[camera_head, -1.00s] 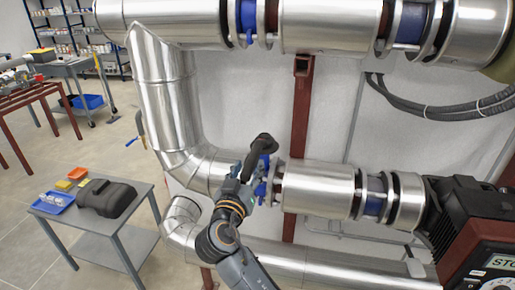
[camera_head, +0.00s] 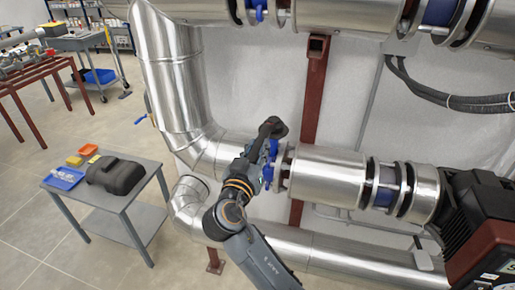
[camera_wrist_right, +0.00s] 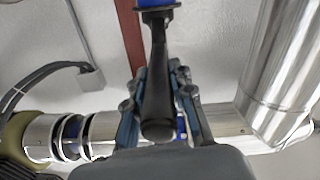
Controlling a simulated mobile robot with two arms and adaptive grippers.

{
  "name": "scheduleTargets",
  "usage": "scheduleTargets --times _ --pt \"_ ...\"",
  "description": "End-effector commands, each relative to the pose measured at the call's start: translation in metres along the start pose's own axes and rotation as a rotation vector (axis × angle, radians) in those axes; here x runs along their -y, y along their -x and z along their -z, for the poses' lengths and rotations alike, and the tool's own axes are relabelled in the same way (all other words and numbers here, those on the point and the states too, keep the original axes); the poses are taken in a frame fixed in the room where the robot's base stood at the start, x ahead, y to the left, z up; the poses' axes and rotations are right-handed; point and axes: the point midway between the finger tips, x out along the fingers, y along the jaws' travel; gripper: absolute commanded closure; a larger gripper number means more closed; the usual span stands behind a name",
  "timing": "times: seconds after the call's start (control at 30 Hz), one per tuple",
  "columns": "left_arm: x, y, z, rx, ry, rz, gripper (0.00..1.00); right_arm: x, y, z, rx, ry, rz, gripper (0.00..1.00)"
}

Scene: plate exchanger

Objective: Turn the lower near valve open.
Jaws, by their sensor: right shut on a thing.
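The lower near valve has a blue body (camera_head: 269,172) on the lower silver pipe, left of a flange, in the head view. Its black lever handle (camera_head: 272,128) points up and away, partly hidden by my gripper. My right gripper (camera_head: 262,153) is at the handle, its arm coming up from the bottom. In the right wrist view the black handle (camera_wrist_right: 155,85) runs between the two fingers of my right gripper (camera_wrist_right: 160,105), which is shut on it. The blue valve part (camera_wrist_right: 155,3) shows at the top edge there. My left gripper is not in view.
An upper pipe (camera_head: 365,25) with blue parts crosses above. A red post (camera_head: 312,95) stands behind the valve. A pump (camera_head: 480,210) with a red panel is at right. A grey table (camera_head: 128,190) with a black case and trays stands left; the floor around it is clear.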

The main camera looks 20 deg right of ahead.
Motion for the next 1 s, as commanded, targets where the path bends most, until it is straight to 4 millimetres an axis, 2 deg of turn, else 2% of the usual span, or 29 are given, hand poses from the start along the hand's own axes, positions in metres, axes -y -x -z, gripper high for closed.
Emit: scheduleTargets --times 0.63,0.87,1.0 --pt "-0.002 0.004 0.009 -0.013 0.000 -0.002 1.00 -0.014 -0.001 -0.003 -0.013 0.002 0.066 1.00" --pt "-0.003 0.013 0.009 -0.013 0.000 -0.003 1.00 -0.036 -0.004 -0.005 -0.037 0.004 0.175 1.00" --pt "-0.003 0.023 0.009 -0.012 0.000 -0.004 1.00 -0.058 -0.009 -0.008 -0.060 0.008 0.294 1.00"
